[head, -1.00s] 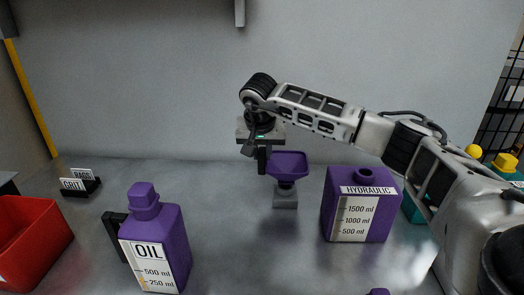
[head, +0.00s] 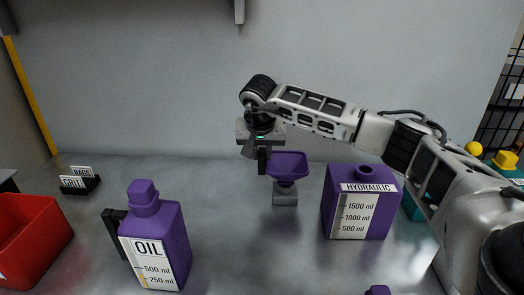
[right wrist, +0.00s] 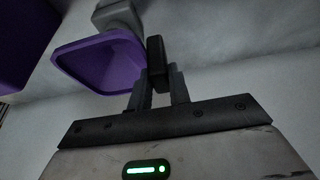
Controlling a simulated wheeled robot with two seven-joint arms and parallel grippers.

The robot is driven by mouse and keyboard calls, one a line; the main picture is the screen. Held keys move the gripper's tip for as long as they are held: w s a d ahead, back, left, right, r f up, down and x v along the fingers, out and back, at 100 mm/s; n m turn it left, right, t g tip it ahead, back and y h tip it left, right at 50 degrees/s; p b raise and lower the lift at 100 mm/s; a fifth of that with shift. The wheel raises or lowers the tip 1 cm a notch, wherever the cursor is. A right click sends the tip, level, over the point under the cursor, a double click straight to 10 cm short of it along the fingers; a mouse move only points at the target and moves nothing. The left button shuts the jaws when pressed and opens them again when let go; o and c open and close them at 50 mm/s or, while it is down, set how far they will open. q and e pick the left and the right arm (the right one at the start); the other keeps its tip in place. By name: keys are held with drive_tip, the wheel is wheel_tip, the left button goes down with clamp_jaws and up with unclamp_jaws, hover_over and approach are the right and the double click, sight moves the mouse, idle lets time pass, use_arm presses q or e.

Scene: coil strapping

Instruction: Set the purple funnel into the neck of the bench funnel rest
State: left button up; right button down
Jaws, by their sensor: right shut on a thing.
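The purple funnel (head: 288,165) is upright over the grey bench funnel rest (head: 285,194). Its lower end meets the top of the rest; the spout is hidden, so I cannot tell how deep it sits in the neck. My right gripper (head: 264,160) is shut on the funnel at its left side, by a dark tab at the rim. In the right wrist view the funnel's bowl (right wrist: 100,65) is beside the gripper's fingers (right wrist: 158,85), with the rest (right wrist: 118,15) just beyond. My left gripper is not in view.
A purple hydraulic can (head: 362,200) stands close right of the rest. A purple oil bottle (head: 158,240) stands at front left, by a red bin (head: 30,235). A small labelled card holder (head: 80,184) is at back left. The bench between bottle and rest is clear.

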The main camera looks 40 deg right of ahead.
drive_tip(key=shift+f+b, duration=0.4)
drive_tip(key=shift+f, duration=0.3)
drive_tip(key=c, duration=1.2)
unclamp_jaws()
drive_tip(key=shift+c, duration=0.2)
drive_tip(key=shift+r, duration=0.1)
drive_tip(key=b+v, duration=0.1)
drive_tip(key=v, duration=1.4)
drive_tip(key=shift+a+r, duration=0.25)
drive_tip(key=shift+r, duration=0.1)
drive_tip(key=shift+s+f, duration=0.1)
drive_tip(key=shift+s, duration=0.15)
